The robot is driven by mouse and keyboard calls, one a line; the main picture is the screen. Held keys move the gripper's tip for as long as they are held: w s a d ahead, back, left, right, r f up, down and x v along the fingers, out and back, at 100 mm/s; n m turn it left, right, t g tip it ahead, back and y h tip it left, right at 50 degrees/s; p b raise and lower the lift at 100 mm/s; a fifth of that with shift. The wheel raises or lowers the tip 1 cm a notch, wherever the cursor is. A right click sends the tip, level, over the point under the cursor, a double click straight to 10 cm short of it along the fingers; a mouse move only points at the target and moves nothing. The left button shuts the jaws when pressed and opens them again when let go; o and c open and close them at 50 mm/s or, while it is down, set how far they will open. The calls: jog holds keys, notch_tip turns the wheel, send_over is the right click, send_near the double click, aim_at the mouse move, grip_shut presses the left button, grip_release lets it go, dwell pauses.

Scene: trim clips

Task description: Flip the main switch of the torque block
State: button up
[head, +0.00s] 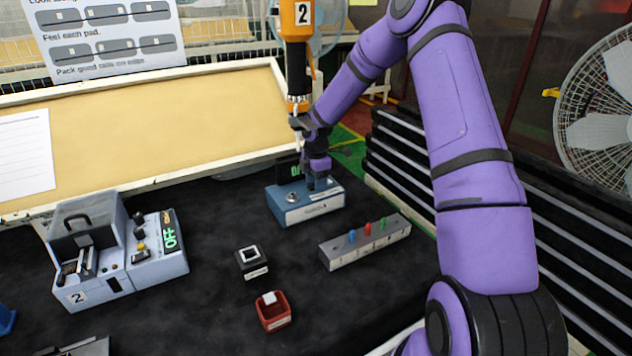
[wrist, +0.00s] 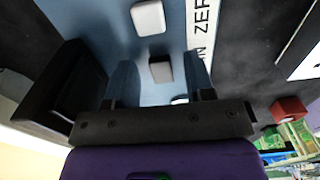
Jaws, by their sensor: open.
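The blue block (head: 300,212), which I take for the torque block, stands on the black mat below my arm, with a round knob on its left top and a label on its front. A dark display with green characters (head: 297,170) stands at its back. My gripper (head: 318,186) is open over the block's right top. In the wrist view its fingers (wrist: 160,70) stand on either side of a small dark grey control (wrist: 161,68); contact cannot be told. A white control (wrist: 148,18) lies beyond it. Which is the main switch cannot be told.
A hanging orange driver (head: 299,30) marked 2 comes down just left of my wrist. A grey strip with blue, red and green pegs (head: 366,242) lies right of the block. A black button box (head: 252,262), red tray (head: 273,312) and grey-blue tester reading OFF (head: 120,250) stand nearer and left.

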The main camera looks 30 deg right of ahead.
jog(key=shift+f, duration=0.1)
grip_shut()
jog(key=shift+a, duration=0.1)
jog(key=shift+a+h, duration=0.1)
jog(key=shift+h, duration=0.7)
grip_release()
